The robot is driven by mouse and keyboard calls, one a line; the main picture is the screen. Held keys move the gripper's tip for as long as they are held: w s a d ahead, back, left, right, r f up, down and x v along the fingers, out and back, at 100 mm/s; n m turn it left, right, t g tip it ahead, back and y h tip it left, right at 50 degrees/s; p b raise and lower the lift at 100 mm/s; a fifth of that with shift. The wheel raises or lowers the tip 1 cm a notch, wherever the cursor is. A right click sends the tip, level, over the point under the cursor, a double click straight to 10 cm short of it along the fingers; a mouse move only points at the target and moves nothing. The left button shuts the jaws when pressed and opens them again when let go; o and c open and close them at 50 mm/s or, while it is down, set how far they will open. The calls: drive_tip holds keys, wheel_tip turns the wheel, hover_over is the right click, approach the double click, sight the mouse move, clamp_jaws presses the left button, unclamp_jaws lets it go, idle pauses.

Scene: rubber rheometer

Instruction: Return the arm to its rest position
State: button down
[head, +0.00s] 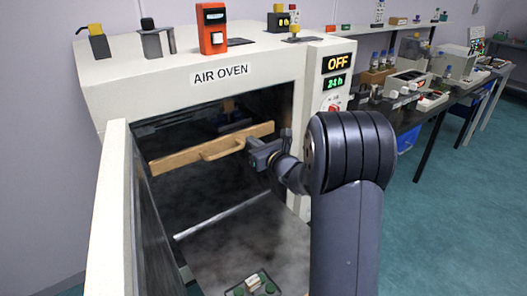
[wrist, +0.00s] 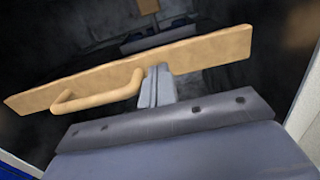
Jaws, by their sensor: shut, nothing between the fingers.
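My arm reaches up from the bottom of the head view and bends left toward the open air oven (head: 215,75). My gripper (head: 252,152) is at the oven's opening, near the right part of a wooden bar with a handle (head: 190,157). In the wrist view my gripper's fingers (wrist: 158,82) are together with nothing between them. They point at the wooden bar (wrist: 205,50), to the right of its handle (wrist: 95,100). I cannot tell whether the fingertips touch the bar.
The oven door (head: 108,215) stands open on the left. The oven's panel (head: 337,75) reads OFF and 24 h. Several small devices, one an orange box (head: 212,30), stand on the oven. A bench with instruments (head: 405,108) runs along the right. Open floor (head: 450,220) lies at the right.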

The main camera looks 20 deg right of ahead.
drive_tip(key=v, duration=0.9)
drive_tip(key=shift+s+b, duration=0.15)
drive_tip(key=shift+b, duration=0.15)
drive_tip(key=p+x, duration=0.1)
drive_tip(key=x, duration=0.9)
drive_tip(key=shift+w, duration=0.25)
drive_tip(key=shift+f, duration=0.15)
